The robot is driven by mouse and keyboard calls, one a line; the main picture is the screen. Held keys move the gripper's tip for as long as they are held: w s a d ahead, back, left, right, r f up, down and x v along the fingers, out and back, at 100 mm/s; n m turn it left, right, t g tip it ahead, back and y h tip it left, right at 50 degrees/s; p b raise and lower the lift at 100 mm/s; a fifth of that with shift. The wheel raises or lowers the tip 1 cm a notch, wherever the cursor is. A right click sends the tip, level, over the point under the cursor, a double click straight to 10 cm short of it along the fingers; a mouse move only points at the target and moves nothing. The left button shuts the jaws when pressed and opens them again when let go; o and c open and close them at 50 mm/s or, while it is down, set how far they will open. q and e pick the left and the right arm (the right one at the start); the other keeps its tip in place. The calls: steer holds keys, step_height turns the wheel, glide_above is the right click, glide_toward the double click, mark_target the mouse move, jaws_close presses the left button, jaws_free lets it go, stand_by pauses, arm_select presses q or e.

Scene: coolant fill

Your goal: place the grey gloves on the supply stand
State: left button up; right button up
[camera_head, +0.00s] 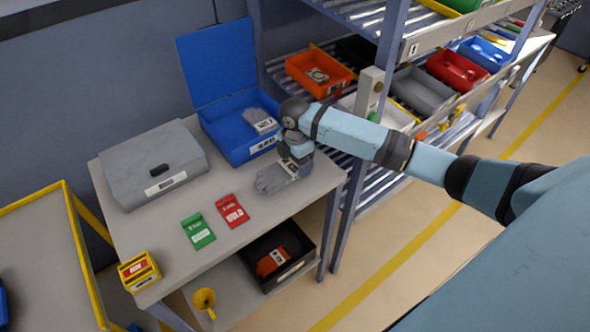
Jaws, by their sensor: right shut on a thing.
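The grey gloves (272,181) are at the right part of a grey-topped table, which I take for the supply stand (158,228). They lie on its top or just above it; I cannot tell which. My right gripper (297,168) is above their right end, pointing down and shut on them. Its fingers are mostly hidden by the wrist. My left gripper is not in view.
A closed grey case (152,163) stands at the table's back left. A green packet (198,231), a red packet (232,211) and a yellow box (139,271) lie nearer. A black bin (290,240) and yellow funnel (204,300) are below. A rack with an orange bin (318,73) is right.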

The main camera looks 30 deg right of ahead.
mark_target(295, 171)
steer(key=shift+f, duration=2.05)
steer(key=shift+f, duration=0.1)
steer(key=o, duration=0.9)
steer(key=shift+c, duration=0.2)
step_height(295, 171, up, 12)
steer(key=shift+r, duration=0.15)
